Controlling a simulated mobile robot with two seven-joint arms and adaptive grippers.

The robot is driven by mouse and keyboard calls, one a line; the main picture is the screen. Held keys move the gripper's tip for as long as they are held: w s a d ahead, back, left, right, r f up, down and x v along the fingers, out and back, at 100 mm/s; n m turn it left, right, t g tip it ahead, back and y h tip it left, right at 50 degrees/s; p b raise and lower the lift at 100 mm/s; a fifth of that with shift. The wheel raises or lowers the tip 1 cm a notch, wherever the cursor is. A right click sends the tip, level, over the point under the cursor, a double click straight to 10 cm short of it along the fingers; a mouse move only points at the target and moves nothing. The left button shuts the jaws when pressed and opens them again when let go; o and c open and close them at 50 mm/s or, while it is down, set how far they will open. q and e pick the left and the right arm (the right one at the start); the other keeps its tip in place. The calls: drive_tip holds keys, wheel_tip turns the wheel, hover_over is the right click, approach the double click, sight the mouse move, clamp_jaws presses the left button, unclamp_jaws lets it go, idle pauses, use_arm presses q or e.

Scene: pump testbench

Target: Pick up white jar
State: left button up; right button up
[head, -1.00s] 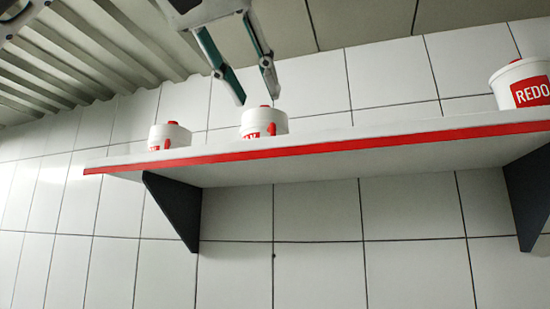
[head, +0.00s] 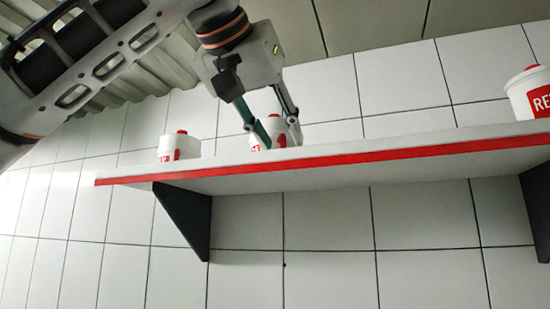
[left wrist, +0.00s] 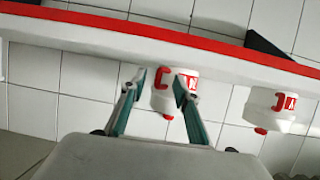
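Several similar white jars with red lettering and red lid knobs stand on a wall shelf (head: 330,158). The middle white jar (head: 276,127) is partly hidden by my left gripper (head: 280,141). The gripper is open, with one finger crossing the jar's left side and the other at its right side. In the left wrist view, which is upside down, the fingers (left wrist: 159,77) are apart and the right one overlaps this jar (left wrist: 161,101). I cannot tell whether they touch it. My right gripper is not in view.
Another white jar (head: 180,147) stands left of the middle one and also shows in the left wrist view (left wrist: 268,109). A third jar (head: 529,96) is at the far right. The shelf has a red front edge and dark brackets (head: 184,219). The shelf between the middle and right jars is clear.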

use_arm(q)
clamp_jaws()
drive_tip(key=shift+w+a+r, duration=0.1)
drive_tip(key=shift+r, duration=0.15)
